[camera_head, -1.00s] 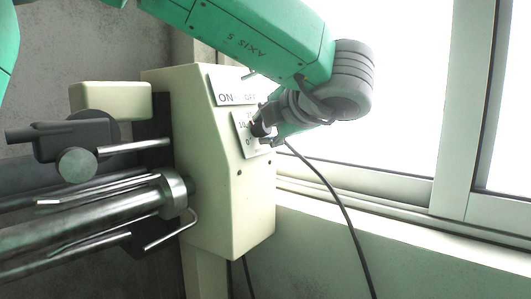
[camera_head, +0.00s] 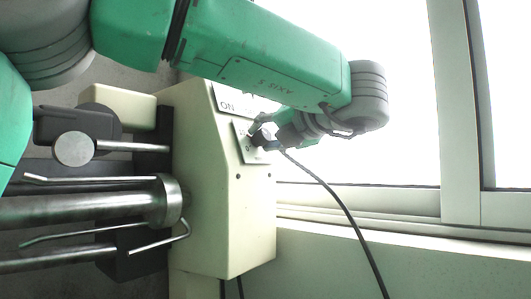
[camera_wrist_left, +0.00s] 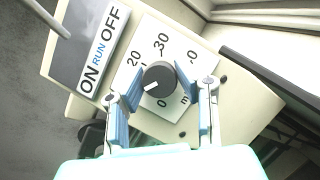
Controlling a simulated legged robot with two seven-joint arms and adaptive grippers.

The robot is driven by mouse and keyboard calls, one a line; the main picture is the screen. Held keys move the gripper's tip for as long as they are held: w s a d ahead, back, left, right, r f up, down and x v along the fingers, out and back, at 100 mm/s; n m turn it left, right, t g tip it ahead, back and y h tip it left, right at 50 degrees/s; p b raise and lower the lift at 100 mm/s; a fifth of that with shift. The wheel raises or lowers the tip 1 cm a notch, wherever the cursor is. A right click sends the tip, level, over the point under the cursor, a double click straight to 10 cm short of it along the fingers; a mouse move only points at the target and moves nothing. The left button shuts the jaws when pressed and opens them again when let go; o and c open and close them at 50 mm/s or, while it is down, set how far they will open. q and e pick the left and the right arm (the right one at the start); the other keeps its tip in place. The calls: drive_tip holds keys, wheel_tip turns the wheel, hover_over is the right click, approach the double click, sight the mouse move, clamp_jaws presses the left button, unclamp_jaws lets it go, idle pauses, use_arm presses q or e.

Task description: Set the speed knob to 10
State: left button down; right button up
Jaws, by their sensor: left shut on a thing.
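The speed knob (camera_wrist_left: 158,77) is a round dark knob on a white dial plate (camera_wrist_left: 150,122). It is seen from above in the left wrist view, with my left gripper's (camera_wrist_left: 168,97) two blue-padded fingers on either side of it. My left gripper is shut on the knob. The knob's white mark points to the lower left. The labels 20, 30 and a 0 show around it; the left finger covers part of the scale. In the head view my left gripper (camera_head: 262,137) is at the dial plate (camera_head: 246,156) and hides most of the knob.
A cream machine housing (camera_head: 222,215) carries the dial and an ON/RUN/OFF plate (camera_wrist_left: 92,48). Metal rods (camera_head: 80,209) and a dark clamp (camera_head: 75,125) stick out to the left. A black cable (camera_head: 345,215) hangs at the right, before a window (camera_head: 350,40).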

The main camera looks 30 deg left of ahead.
use_arm(q)
drive_tip(key=shift+d+f, duration=0.1)
drive_tip(key=shift+f, duration=0.2)
drive_tip(key=c, duration=1.2)
unclamp_jaws()
drive_tip(key=shift+w+r, duration=0.1)
drive_tip(key=shift+w, duration=0.05)
drive_tip(key=shift+s+d+r, duration=0.15)
drive_tip(key=shift+s+d, duration=0.1)
drive_tip(key=shift+d, duration=0.15)
drive_tip(key=v, duration=1.1)
drive_tip(key=shift+d, duration=0.3)
drive_tip(key=shift+w+a, duration=0.1)
drive_tip(key=shift+a, duration=0.05)
